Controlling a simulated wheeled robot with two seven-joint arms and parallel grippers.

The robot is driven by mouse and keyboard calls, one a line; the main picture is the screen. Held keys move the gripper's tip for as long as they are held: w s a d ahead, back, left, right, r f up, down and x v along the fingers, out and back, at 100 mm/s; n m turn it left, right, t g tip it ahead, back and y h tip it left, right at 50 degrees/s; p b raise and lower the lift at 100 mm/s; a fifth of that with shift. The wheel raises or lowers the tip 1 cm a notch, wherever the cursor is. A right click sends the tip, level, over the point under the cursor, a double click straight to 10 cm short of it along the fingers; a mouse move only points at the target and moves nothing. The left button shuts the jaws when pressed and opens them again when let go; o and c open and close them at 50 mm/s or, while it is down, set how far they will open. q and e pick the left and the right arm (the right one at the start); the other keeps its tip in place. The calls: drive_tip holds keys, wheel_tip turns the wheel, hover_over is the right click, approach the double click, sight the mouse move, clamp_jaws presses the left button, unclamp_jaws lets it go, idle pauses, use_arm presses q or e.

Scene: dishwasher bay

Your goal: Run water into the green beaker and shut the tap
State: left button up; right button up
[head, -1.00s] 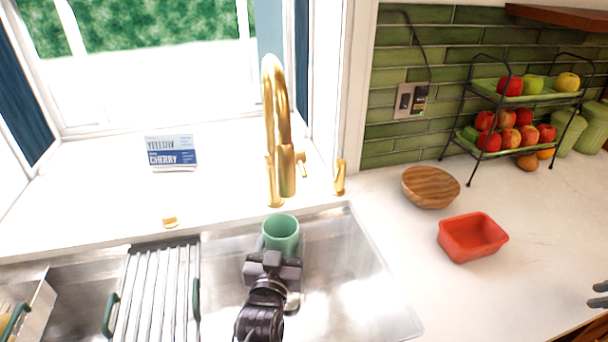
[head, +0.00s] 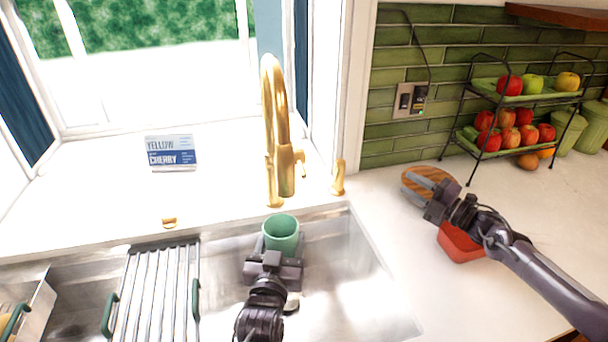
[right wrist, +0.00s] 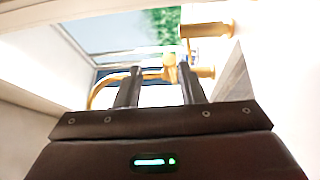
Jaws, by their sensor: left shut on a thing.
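The green beaker (head: 281,235) is upright in the sink, below the spout of the gold tap (head: 286,180). My left gripper (head: 277,258) is shut on the beaker from the near side, hiding its lower part. No water stream is visible at the spout. The tap's small side lever (head: 300,158) shows right of the spout. My right gripper (head: 427,184) is over the wooden bowl on the right counter, apart from the tap. In the right wrist view my right gripper (right wrist: 158,88) has its fingers apart and empty, with gold tap parts (right wrist: 108,86) beyond.
The wooden bowl (head: 412,192) and red dish (head: 458,246) lie under my right arm. A fruit rack (head: 472,143) stands behind. A separate gold fitting (head: 339,178) is right of the tap. A drying rack (head: 160,290) covers the sink's left part. A yellow-cherry box (head: 171,153) stands on the sill.

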sight(304, 172)
drive_tip(key=w+a+n+g+y, duration=0.1)
drive_tip(key=w+a+n, duration=0.1)
drive_tip(key=a, duration=0.7)
drive_tip(key=w+a+n+g+y, duration=0.1)
drive_tip(key=w+a+n+g, duration=0.1)
drive_tip(key=a, duration=0.7)
drive_tip(key=w+a+n+g, duration=0.1)
drive_tip(key=w+a, duration=0.3)
drive_tip(key=a, duration=0.5)
drive_tip(key=shift+a+f+n+g+y, duration=0.25)
drive_tip(key=shift+n+g+y, duration=0.15)
drive_tip(key=shift+n, duration=0.5)
clamp_jaws()
